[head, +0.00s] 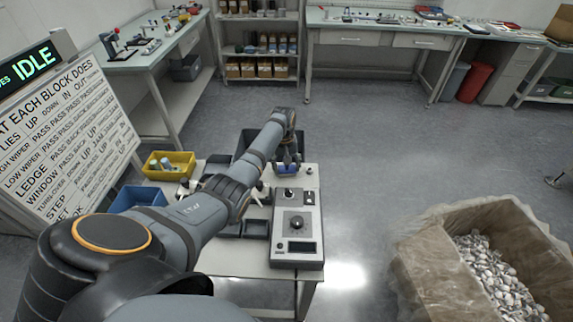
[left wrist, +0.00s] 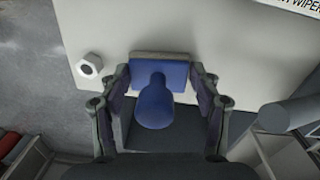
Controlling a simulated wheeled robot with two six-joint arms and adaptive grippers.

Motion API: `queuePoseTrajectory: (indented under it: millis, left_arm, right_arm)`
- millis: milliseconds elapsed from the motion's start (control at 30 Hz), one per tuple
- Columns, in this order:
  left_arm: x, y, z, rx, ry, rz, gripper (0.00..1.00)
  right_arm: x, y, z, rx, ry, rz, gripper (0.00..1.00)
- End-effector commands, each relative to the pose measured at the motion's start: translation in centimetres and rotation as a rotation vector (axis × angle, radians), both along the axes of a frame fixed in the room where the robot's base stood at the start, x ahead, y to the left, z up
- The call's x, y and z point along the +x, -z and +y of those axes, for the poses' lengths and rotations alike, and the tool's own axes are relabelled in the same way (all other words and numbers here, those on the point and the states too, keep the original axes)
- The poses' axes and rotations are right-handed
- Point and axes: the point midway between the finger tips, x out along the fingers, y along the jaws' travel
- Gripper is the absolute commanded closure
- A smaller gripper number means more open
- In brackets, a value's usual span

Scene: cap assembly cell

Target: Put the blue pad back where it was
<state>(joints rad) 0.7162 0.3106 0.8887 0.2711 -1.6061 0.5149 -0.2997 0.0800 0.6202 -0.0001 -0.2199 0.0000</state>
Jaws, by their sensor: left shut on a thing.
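The blue pad (left wrist: 178,76) has a rounded blue knob (left wrist: 155,106) and sits between the two fingers of my left gripper (left wrist: 162,100) in the left wrist view. The gripper is shut on it. A pale grey block edge (left wrist: 165,56) shows right at the pad's far edge. In the head view my left gripper (head: 288,160) is over the far right part of the small table, with the blue pad (head: 287,171) below its fingertips. I cannot tell whether the pad touches the surface beneath. My right gripper is not in view.
A control box (head: 297,240) with knobs stands on the table's near right. A yellow bin (head: 169,173) and a blue bin (head: 138,198) are at left. A small white nut-like piece (left wrist: 90,66) lies near the table edge. A large box of scraps (head: 480,215) stands right.

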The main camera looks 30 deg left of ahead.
Motion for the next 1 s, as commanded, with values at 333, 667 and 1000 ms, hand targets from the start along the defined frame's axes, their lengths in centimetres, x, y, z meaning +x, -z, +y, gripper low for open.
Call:
queuePoseTrajectory:
  millis: [333, 667, 1000]
  left_arm:
    - [0.0, 0.3, 0.0, 0.000, 0.000, 0.000, 0.23]
    - [0.0, 0.2, 0.0, 0.000, 0.000, 0.000, 0.13]
    - [0.2, -2.6, 0.1, 0.002, 0.001, -0.007, 0.13]
  right_arm:
    - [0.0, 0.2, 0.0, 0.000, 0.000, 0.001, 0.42]
    - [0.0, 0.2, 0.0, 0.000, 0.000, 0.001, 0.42]
    - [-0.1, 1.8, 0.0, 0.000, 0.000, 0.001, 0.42]
